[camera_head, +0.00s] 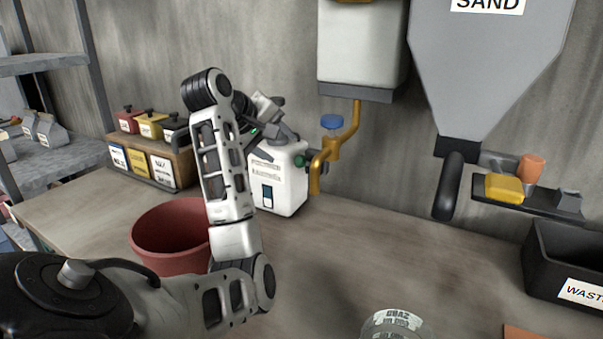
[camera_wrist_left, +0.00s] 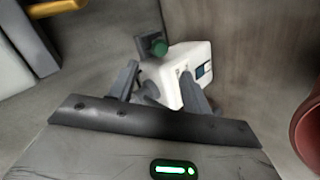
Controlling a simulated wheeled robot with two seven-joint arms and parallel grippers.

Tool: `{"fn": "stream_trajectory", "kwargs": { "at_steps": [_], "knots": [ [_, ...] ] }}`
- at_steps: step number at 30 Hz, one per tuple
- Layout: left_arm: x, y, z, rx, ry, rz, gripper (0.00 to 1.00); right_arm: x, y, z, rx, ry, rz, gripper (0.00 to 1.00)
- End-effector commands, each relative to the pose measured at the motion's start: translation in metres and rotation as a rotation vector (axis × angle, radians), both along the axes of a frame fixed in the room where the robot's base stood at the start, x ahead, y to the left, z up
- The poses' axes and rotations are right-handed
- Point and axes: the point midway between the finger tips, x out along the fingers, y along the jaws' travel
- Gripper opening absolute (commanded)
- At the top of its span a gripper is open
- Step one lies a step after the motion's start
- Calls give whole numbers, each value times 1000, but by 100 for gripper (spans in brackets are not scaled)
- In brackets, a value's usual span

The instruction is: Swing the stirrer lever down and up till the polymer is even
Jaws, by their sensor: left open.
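A white polymer container (camera_head: 283,188) with printed text and a small dark panel stands on the bench against the wall. It also shows in the left wrist view (camera_wrist_left: 169,86), beyond my fingers. A green knob (camera_head: 299,160) sits on its right side and shows in the left wrist view (camera_wrist_left: 158,47). My left gripper (camera_head: 278,108) is above the container's top, open, partly hidden by its own arm. In the left wrist view my open fingers (camera_wrist_left: 160,88) frame a dark round part on the container. I cannot tell which part is the stirrer lever. My right gripper is not in view.
A red bucket (camera_head: 165,240) stands left, partly behind my arm. A rack of lidded boxes (camera_head: 150,164) is behind it. A yellow pipe with a blue valve (camera_head: 332,122) hangs right of the container. A sand hopper (camera_head: 490,60) and black waste bin (camera_head: 560,265) are at right.

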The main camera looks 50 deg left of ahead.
Motion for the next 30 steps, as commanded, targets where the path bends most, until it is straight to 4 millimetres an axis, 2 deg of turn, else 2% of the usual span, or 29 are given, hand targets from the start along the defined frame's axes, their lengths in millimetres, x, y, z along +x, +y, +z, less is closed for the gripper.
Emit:
{"fn": "stream_trajectory", "kwargs": {
  "at_steps": [1,6,9,12,18,30],
  "knots": [
    [6,0,-14,-3,-4,-1,49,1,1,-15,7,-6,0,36],
    [21,2,-27,-1,-5,-2,49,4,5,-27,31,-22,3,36],
    [38,4,-41,-2,0,-4,49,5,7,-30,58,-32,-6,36],
    [51,7,-47,-1,4,-3,49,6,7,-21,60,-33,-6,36],
    [71,10,-64,-1,2,-1,49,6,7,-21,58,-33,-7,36],
    [77,11,-70,1,0,1,49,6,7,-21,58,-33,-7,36]
  ]
}}
